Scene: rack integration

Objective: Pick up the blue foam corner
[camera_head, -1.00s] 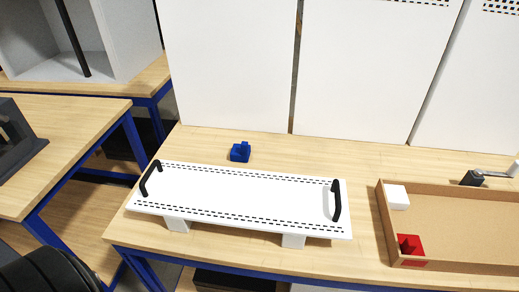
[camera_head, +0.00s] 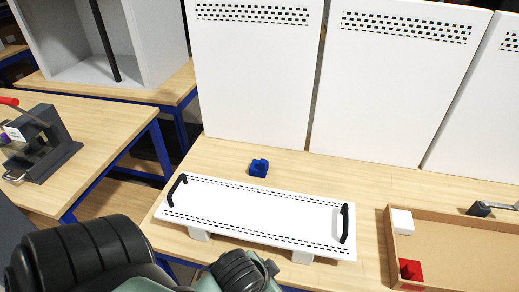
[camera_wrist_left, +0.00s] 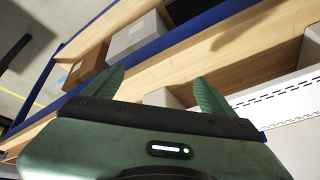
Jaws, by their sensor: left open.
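The blue foam corner (camera_head: 259,168) is a small blue block on the wooden table, just behind the white panel with black handles (camera_head: 255,207). In the head view my left arm comes in at the bottom left, in front of the panel and well short of the blue corner; its fingertips cannot be made out there. In the left wrist view my left gripper (camera_wrist_left: 158,90) is open, with its two green fingers apart and nothing between them. The blue corner cannot be made out in the wrist view. My right gripper does not show.
Tall white perforated panels (camera_head: 252,75) stand at the back of the table. A cardboard tray (camera_head: 391,236) at the right has a white block (camera_head: 402,221) and a red corner (camera_head: 410,270) at its left side. Another table with a dark clamp device (camera_head: 42,143) stands at the left.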

